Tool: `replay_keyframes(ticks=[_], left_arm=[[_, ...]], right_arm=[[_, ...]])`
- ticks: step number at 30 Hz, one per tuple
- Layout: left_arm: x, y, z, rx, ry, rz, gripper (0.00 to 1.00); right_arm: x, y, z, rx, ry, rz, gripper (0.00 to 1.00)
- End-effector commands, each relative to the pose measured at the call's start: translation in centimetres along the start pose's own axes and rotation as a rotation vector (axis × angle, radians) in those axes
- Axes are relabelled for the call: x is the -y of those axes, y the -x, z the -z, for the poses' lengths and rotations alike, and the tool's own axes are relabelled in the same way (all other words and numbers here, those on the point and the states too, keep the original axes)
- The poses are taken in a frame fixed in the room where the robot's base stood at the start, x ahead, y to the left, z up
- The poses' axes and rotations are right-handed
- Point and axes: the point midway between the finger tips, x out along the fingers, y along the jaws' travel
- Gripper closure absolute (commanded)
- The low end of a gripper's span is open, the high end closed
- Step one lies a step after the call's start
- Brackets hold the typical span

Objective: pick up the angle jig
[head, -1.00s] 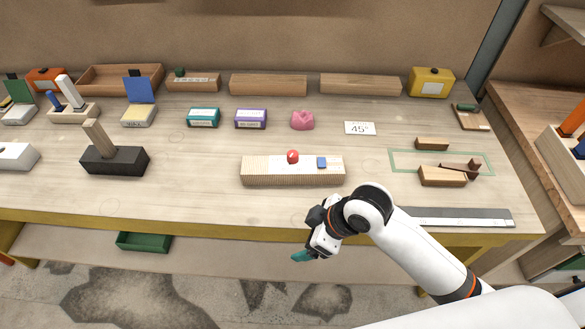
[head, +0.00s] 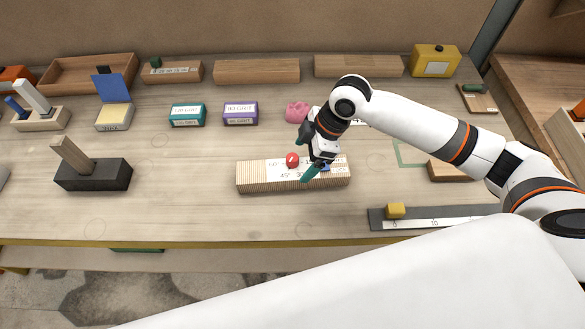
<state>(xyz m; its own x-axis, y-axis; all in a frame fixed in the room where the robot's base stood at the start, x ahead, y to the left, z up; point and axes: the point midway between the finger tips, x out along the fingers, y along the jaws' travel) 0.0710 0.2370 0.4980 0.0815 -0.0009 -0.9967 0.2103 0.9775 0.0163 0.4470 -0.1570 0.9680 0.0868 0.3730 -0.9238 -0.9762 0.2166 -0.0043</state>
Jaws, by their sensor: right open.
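The angle jig appears to be the long ribbed wooden block (head: 262,180) in the middle of the bench, with angle marks on its pale top face. A red knob (head: 292,160) sits on top of it. A small blue piece (head: 326,167) on its right part is mostly hidden by the gripper. My right gripper (head: 310,173) is open, its teal fingers pointing down over the right half of the block. Whether the fingertips touch it I cannot tell. My left gripper is out of view.
A steel rule (head: 440,222) with a yellow stop (head: 396,211) lies near the front edge. Behind stand a purple box (head: 240,113), a teal box (head: 187,114) and a pink piece (head: 297,111). A black block (head: 92,175) is at left. Bench between it and the jig is clear.

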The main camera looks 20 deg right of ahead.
Motion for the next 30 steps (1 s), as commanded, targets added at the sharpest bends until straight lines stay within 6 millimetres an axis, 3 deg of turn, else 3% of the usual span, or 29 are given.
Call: replay_keyframes(ticks=[2,5,14,19,26,30], left_arm=[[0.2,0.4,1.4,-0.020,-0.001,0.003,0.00],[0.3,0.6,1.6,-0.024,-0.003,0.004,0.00],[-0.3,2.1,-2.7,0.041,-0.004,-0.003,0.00],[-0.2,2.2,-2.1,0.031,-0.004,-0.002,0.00],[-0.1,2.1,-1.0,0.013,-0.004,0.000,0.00],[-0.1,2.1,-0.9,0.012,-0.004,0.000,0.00]], right_arm=[[0.0,-1.0,-0.1,0.001,-0.003,-0.001,0.13],[0.0,-1.9,-0.1,0.001,-0.002,0.000,0.13],[0.3,-5.2,0.0,0.000,-0.002,-0.002,0.13],[0.3,-7.2,0.1,0.000,-0.001,0.001,0.13],[0.3,-7.5,0.1,0.001,0.000,0.002,0.13],[0.3,-7.4,0.1,0.001,0.000,0.002,0.31]])
